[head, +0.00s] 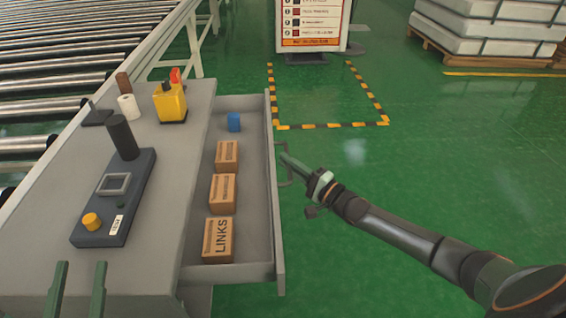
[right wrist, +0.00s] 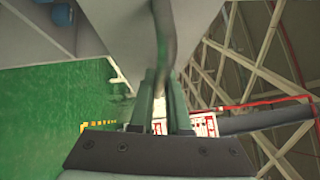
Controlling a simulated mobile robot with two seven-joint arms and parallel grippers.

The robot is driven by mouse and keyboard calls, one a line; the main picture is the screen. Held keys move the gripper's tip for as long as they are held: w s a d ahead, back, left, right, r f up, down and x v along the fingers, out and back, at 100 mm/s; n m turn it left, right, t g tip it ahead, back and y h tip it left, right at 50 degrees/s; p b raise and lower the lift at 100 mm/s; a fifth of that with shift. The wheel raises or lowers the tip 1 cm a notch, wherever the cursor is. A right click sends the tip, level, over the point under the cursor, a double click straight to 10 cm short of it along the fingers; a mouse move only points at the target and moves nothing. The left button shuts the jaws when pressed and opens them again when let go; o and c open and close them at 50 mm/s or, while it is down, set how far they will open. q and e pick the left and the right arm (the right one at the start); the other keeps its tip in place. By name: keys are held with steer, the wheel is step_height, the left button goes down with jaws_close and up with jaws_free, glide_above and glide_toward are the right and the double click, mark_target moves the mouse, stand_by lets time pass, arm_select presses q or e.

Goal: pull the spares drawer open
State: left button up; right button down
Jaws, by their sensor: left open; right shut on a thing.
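The spares drawer (head: 270,200) stands pulled out from the right side of the grey workbench (head: 190,150). Inside it lie several cardboard boxes, the nearest one (head: 218,240) marked LINKS, and a small blue item (head: 234,121) at the far end. My right gripper (head: 284,159) is at the handle (head: 284,180) on the drawer's outer face, shut on it. The right wrist view shows its fingers (right wrist: 160,100) closed around the handle bar (right wrist: 165,40). My left gripper (head: 77,290) is open and empty over the near left part of the bench.
On the bench are a dark control box (head: 115,195) with a post and orange knob, a yellow device (head: 170,102) and a white roll (head: 128,107). A roller conveyor (head: 50,75) runs along the left. Green floor right of the drawer is clear, with a striped marked area (head: 330,125) beyond.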

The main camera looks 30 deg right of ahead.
steer(key=c, duration=0.9)
jaws_free()
arm_select(q)
steer(key=shift+s+d, duration=0.1)
arm_select(e)
steer(key=shift+s, duration=0.1)
